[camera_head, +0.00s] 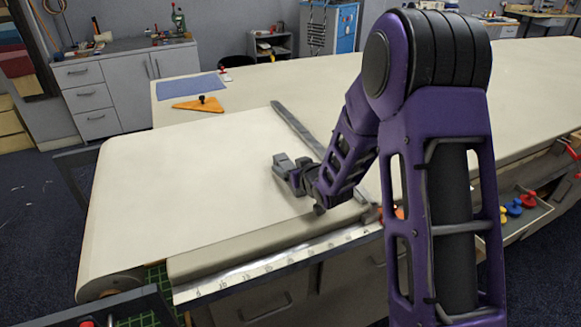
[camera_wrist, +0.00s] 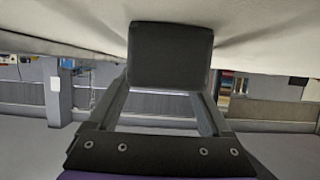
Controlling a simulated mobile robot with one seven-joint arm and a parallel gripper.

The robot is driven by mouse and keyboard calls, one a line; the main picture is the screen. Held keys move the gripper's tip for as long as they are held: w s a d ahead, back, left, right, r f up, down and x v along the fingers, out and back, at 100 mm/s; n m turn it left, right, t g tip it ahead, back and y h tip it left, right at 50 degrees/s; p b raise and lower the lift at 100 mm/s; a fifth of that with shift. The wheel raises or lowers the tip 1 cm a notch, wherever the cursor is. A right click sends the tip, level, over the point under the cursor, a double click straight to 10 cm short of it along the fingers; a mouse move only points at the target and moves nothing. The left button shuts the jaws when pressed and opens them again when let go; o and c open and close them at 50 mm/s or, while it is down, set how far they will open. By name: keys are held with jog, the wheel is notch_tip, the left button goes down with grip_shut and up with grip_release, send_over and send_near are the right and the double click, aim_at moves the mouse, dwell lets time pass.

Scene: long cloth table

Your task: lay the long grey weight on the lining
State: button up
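My gripper (camera_head: 290,172) is low over the pale cloth (camera_head: 190,180), left of a long grey strip (camera_head: 300,130) that runs slantwise across the table. In the wrist view a dark grey block (camera_wrist: 170,55) sits between my two fingers (camera_wrist: 168,95), and they are shut on it. I take this block for the grey weight; its full length is hidden. The pale surface shows close to it in the wrist view (camera_wrist: 60,20). I cannot tell whether the block touches the cloth. A flat blue-grey cloth piece (camera_head: 192,87) lies at the back left; which cloth is the lining is unclear.
An orange triangular tool (camera_head: 199,104) with a dark knob lies near the blue-grey piece. A marked metal rule (camera_head: 270,268) runs along the front edge. A drawer with coloured items (camera_head: 514,209) stands open at the right. The cloth left of my gripper is clear.

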jog(key=shift+s+r+p, duration=0.1)
jog(key=shift+r+p, duration=0.8)
jog(key=shift+p, duration=0.15)
jog(key=v, duration=1.1)
jog(key=shift+s+d, duration=0.15)
jog(key=shift+s, duration=0.15)
